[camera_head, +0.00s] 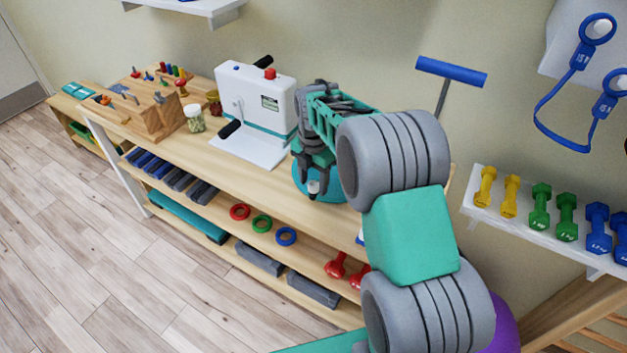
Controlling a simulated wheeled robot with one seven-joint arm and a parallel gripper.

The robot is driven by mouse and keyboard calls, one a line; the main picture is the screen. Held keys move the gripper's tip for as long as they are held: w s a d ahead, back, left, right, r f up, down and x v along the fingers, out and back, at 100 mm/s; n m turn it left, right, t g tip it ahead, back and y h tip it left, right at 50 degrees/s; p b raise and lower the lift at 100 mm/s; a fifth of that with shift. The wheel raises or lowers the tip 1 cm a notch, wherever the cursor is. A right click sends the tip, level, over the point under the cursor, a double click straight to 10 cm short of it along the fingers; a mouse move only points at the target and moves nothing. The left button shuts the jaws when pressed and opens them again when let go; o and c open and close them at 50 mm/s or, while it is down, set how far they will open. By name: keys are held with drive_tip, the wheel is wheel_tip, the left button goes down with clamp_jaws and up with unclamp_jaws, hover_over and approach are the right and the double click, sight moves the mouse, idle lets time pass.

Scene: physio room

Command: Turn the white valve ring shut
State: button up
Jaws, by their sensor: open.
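A small white piece (313,187) shows at my fingertips, above a round teal base (331,190) on the wooden bench top. It may be part of the white valve ring, but its shape is mostly hidden by my gripper and I cannot tell how far it is turned. My gripper (315,175) points down over the teal base, its jaws open. The fingers are right at the white piece; I cannot tell whether they touch it.
A white machine (256,98) with black handles and a red knob stands left of my gripper. A jar (194,118) and a wooden peg block (148,112) stand further left. A blue T-handle (452,71) is behind my arm. Dumbbells sit on the right wall shelf (478,211).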

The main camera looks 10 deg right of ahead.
drive_tip(key=shift+f, duration=0.1)
clamp_jaws()
idle(0.6)
